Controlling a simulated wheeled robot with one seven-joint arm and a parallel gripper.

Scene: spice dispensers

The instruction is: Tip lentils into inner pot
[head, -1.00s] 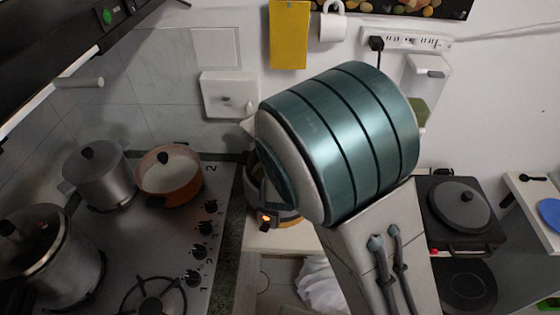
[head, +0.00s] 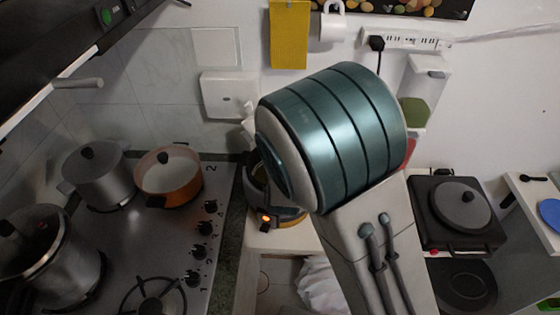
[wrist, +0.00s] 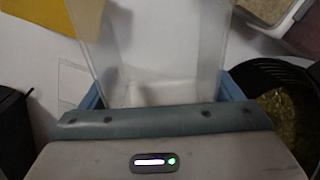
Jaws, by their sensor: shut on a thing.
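In the wrist view my gripper (wrist: 160,92) is shut on a clear, straight-sided container (wrist: 150,50), with a blue finger at each side. A whitish patch shows low in the container; I see no lentils in it. A dark round pot (wrist: 262,74) is at the right edge, partly cut off, with greenish-brown grains (wrist: 285,112) inside. The container is beside this pot in the picture; their height difference is unclear. In the head view my arm hides the gripper and most of a cooker (head: 280,214) with an orange light.
A stove (head: 190,240) with an orange pan (head: 170,190) and steel pots (head: 98,182) fills the left. Wall dispensers (head: 413,112) hang at the right, above a hot plate with a lidded pan (head: 461,205). A white box (head: 230,95) is on the wall.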

